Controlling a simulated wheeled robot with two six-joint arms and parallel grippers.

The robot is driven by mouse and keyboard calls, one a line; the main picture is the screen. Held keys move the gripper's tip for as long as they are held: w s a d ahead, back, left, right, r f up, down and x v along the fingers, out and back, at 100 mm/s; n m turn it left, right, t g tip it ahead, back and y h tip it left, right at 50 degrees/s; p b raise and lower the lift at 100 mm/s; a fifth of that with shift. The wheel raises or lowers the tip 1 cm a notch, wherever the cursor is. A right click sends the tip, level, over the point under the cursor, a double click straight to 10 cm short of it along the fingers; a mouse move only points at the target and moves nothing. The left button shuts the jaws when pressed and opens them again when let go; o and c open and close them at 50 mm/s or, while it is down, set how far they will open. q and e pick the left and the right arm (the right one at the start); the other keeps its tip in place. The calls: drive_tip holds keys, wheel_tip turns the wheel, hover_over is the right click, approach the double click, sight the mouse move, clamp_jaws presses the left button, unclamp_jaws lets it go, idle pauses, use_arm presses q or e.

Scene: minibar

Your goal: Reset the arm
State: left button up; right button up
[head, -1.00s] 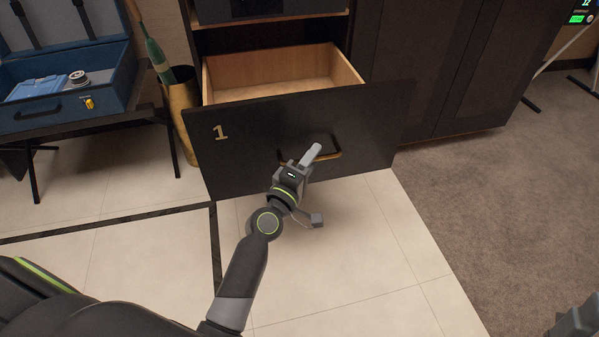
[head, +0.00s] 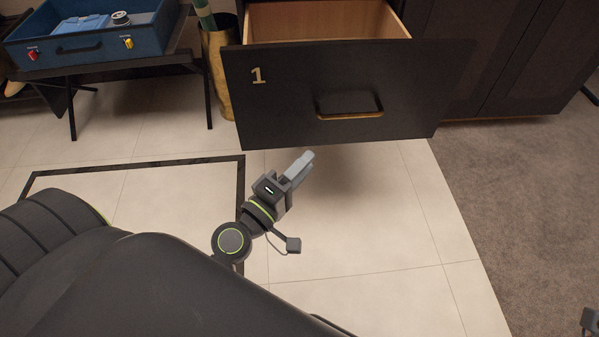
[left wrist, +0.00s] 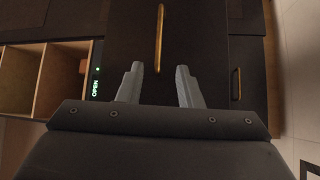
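My left gripper (head: 301,165) is in front of and below the dark drawer (head: 345,98) marked 1, apart from its brass-edged handle (head: 350,115). In the left wrist view, its two grey fingers (left wrist: 159,88) stand apart with nothing between them, so it is open and empty. A long brass handle (left wrist: 159,40) on a dark front lies beyond the fingertips. The drawer is pulled out, and its pale wooden inside (head: 325,22) shows. A small part of my right gripper (head: 590,320) shows at the lower right edge; its fingers cannot be made out.
A blue case (head: 90,45) sits on a dark folding stand at the left, beside a gold bin (head: 218,75). Dark cabinet doors (head: 500,55) are at the right. The tiled floor (head: 350,220) below the drawer is clear.

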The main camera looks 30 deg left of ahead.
use_arm(q)
drive_tip(key=shift+s, duration=0.4)
drive_tip(key=shift+a, duration=0.1)
